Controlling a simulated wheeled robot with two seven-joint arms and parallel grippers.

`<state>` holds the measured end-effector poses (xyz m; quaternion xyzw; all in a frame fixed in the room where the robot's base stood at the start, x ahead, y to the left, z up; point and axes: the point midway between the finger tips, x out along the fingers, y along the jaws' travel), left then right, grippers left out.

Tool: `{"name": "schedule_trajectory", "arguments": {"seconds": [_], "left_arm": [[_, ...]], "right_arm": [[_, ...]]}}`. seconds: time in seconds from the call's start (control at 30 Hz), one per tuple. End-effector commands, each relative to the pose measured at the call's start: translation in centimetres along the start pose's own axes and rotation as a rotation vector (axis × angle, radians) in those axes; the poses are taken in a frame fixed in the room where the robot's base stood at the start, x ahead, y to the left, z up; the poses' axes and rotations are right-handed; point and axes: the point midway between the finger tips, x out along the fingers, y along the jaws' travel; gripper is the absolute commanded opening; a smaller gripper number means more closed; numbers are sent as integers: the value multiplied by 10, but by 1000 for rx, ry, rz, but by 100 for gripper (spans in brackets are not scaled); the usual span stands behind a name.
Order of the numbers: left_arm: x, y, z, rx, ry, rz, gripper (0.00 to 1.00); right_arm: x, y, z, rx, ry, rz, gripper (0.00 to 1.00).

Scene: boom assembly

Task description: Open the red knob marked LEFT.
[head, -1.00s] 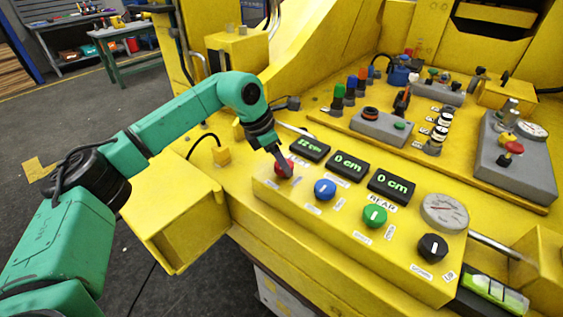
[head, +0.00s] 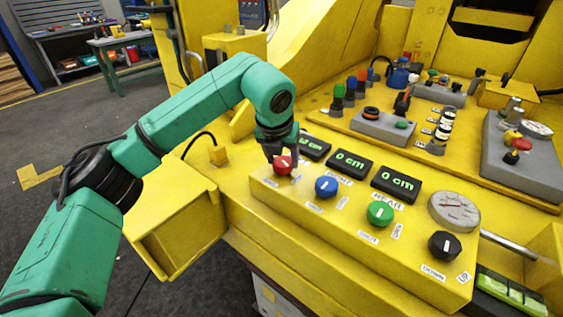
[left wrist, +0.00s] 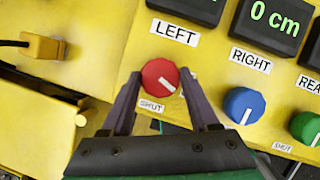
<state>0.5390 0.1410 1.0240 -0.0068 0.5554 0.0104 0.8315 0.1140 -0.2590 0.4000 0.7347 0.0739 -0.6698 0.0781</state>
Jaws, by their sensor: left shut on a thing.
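The red knob (head: 283,166) is the leftmost on the front of the yellow control box. In the left wrist view the red knob (left wrist: 160,76) sits below the LEFT label (left wrist: 175,33). Its white pointer mark points to the lower right there, and the SHUT label (left wrist: 152,106) is just below it. My left gripper (head: 281,156) is at the knob, shut on it. In the left wrist view its fingers (left wrist: 160,82) lie on either side of the knob. The LEFT display (head: 315,147) is partly hidden by my gripper. My right gripper is not in view.
The blue knob (head: 326,187), green knob (head: 380,214) and black knob (head: 445,245) follow to the right along the box (head: 340,225). A round gauge (head: 454,211) sits beside the black knob. More buttons and levers stand on the panels behind.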

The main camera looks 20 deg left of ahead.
Motion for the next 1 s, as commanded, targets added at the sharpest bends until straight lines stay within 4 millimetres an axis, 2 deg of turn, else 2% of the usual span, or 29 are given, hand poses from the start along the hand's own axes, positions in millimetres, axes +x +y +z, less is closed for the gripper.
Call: {"name": "schedule_trajectory", "arguments": {"seconds": [0.2,0.5,1.0], "left_arm": [[0,-2,2,-166,-7,65,5],[-1,-2,2,-318,-6,128,5],[-1,-2,2,-371,-4,150,5]], "right_arm": [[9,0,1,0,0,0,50],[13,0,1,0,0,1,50],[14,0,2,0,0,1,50]]}}
